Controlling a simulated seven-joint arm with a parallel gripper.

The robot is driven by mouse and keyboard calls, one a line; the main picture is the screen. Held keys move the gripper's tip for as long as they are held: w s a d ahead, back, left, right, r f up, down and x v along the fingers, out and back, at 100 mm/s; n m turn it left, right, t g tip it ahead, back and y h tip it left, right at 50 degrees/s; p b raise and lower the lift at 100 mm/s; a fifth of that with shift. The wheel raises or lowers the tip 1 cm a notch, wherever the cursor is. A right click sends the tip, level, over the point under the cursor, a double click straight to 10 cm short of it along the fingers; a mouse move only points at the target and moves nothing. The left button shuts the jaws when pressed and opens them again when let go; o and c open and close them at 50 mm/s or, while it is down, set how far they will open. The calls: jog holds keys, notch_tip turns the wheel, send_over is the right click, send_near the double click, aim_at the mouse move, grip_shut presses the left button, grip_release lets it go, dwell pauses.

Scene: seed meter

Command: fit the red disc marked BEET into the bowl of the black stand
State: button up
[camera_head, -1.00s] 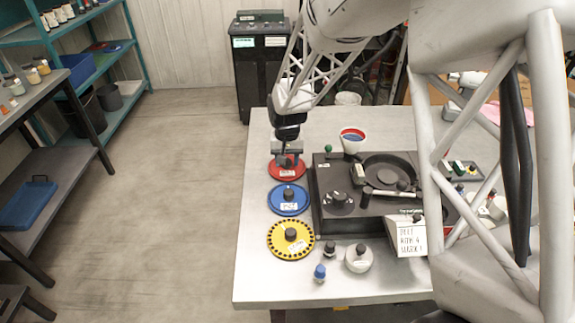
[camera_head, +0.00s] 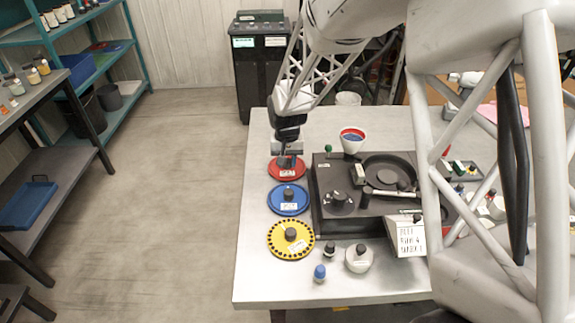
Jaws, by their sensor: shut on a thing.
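The red disc (camera_head: 281,175) lies flat at the far left of the table, with a small white label whose text is too small to read. My gripper (camera_head: 287,161) is directly over it, shut on the disc's centre knob, which the fingers hide. The disc shows no clear gap from the table. The black stand (camera_head: 322,215) is to the right of the discs. Its round dark bowl (camera_head: 390,168) is at its back right and looks empty, with a small arm-like part at its front edge.
A blue disc (camera_head: 276,200) and a yellow disc (camera_head: 280,250) lie in front of the red one. A sign (camera_head: 410,240), a round white knobbed piece (camera_head: 359,262) and a blue-topped piece (camera_head: 319,273) are in front. My arm covers the right side.

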jog(key=shift+r, duration=0.45)
jog(key=shift+r, duration=0.35)
jog(key=shift+r, duration=0.7)
jog(key=w+d+r, duration=1.3)
jog(key=w+d, duration=0.2)
jog(key=s+d+m, duration=0.3)
jog(key=s+d, duration=0.2)
jog(key=s, duration=0.9)
jog(key=s+d+r+m, duration=0.1)
jog(key=s+d+m, duration=0.2)
jog(key=s, duration=1.1)
jog(key=d, duration=0.3)
jog(key=shift+s+d, duration=0.25)
